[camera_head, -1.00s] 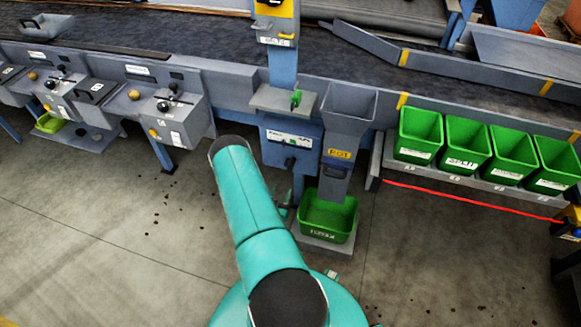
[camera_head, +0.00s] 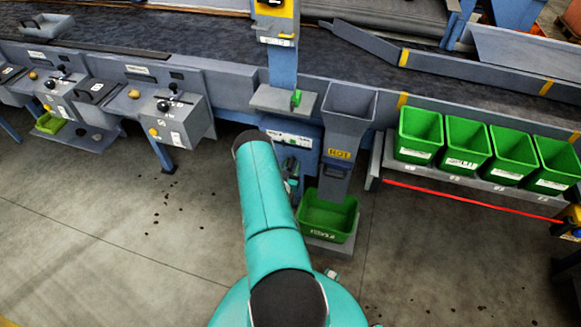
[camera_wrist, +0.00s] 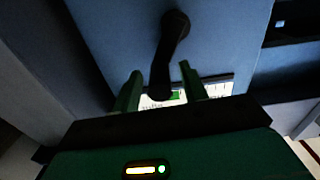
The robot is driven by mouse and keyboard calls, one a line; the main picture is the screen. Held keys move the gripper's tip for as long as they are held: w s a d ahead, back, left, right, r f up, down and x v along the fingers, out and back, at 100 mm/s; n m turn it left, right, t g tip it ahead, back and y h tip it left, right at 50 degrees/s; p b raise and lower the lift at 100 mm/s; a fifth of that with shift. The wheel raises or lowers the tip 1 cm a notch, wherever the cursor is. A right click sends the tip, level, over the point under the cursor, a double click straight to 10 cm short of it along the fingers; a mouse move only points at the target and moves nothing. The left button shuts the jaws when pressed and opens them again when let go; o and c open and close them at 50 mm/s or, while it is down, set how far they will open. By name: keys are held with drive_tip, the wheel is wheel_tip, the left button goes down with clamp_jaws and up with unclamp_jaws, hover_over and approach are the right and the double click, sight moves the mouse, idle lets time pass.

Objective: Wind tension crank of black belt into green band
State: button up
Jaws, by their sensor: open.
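The black crank (camera_wrist: 168,50) is on the blue housing in the wrist view. Its arm hangs down and slightly left from the round hub, and its lower end lies between my fingers in the picture. My gripper (camera_wrist: 160,70) has two green fingers, open, one on each side of the crank; I cannot tell whether either touches it. A label with a green band (camera_wrist: 172,97) shows partly behind the crank's lower end and my fingers. In the head view the blue housing (camera_head: 306,158) stands below the black belt (camera_head: 210,60); my arm hides much of its front.
A grey chute (camera_head: 346,125) marked ROT stands just right of the housing, above a green bin (camera_head: 328,216). Several green bins (camera_head: 418,135) stand on a shelf farther right. Grey control boxes (camera_head: 172,118) are at left. The floor in front is mostly clear.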

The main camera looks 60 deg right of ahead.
clamp_jaws()
wheel_tip(320, 180, down, 10)
drive_tip(key=w+m, duration=0.2)
drive_tip(key=m, duration=2.7)
drive_tip(key=shift+w+a+r, duration=0.15)
drive_tip(key=shift+w+a, duration=0.05)
drive_tip(key=shift+a, duration=0.05)
